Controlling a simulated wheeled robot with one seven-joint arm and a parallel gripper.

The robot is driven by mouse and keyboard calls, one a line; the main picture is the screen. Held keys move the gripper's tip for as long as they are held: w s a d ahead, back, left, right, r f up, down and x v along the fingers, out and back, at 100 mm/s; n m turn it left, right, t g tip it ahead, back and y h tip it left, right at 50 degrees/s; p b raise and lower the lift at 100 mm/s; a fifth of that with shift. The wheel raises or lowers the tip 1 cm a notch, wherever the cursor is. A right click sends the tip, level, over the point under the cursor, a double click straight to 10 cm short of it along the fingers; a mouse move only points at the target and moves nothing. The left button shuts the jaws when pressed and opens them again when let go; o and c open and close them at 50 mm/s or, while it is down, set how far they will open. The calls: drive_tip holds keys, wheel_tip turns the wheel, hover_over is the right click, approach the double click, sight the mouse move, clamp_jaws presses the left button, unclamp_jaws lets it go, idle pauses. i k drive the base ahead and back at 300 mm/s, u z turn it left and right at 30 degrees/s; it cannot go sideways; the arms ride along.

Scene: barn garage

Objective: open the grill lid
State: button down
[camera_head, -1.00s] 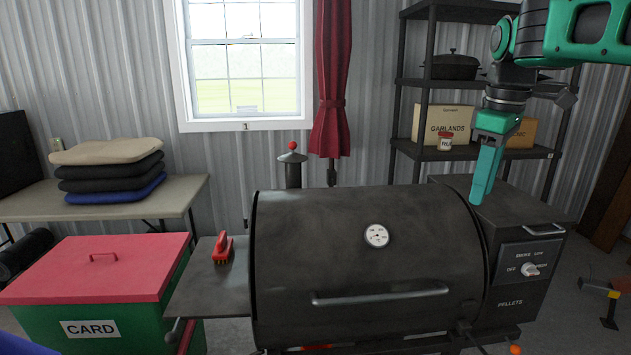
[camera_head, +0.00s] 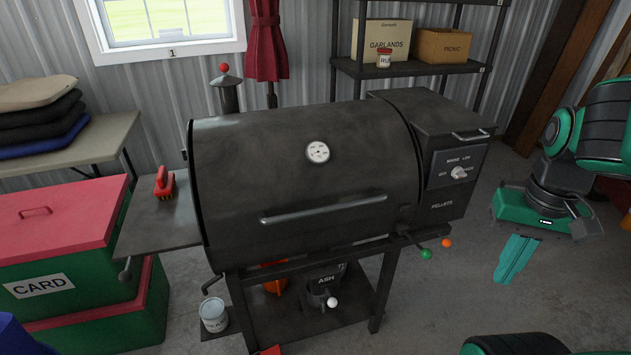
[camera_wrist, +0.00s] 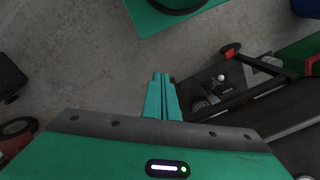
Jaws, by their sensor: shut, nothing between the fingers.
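The black barrel grill (camera_head: 300,180) stands in the middle of the head view with its lid (camera_head: 270,155) closed. A round white dial (camera_head: 317,152) sits on the lid's front. The lid's long grey bar handle (camera_head: 323,209) runs across the lower front. My gripper (camera_head: 507,281) is to the right of the grill, pointing down, apart from the handle and touching nothing. Its teal fingers are together and empty, and they also show shut in the wrist view (camera_wrist: 161,80). The grill's lower frame shows at the right of the wrist view.
A pellet box (camera_head: 440,150) with a knob joins the grill's right end. A side shelf (camera_head: 155,225) holding a red brush (camera_head: 164,183) is at its left. Green and red CARD boxes (camera_head: 60,260) stand further left. Bare floor (camera_head: 440,300) lies between grill and gripper.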

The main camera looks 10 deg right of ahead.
sight(263, 175)
drive_tip(key=u, duration=0.8)
drive_tip(key=k, duration=1.5)
drive_tip(key=z, duration=1.05)
drive_tip(key=i, duration=1)
